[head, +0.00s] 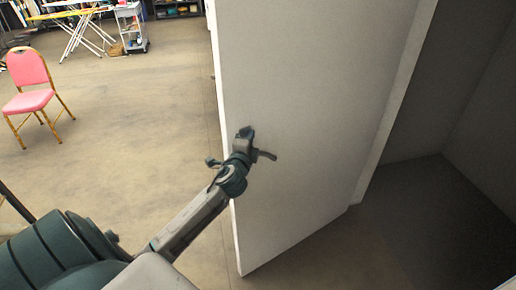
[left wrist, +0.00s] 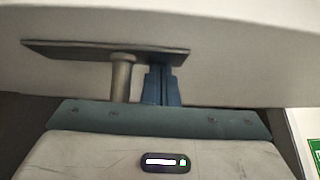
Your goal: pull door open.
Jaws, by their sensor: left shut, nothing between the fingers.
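The pale grey door (head: 305,110) stands at an angle, with its free edge at the left and a dark space showing beyond its right side. A dark lever handle (head: 266,155) sticks out near its left edge. In the left wrist view the handle (left wrist: 75,47) is a flat dark bar on a round metal post. My left gripper (head: 244,133) is at the handle. Its blue fingers (left wrist: 160,82) are shut with nothing between them, just right of the post and up against the bar in the picture; I cannot tell whether they touch. My right gripper is out of view.
A pink chair (head: 30,85) stands on the floor at the left. The brown floor left of the door is mostly clear. A dark enclosed space (head: 440,190) is at the right.

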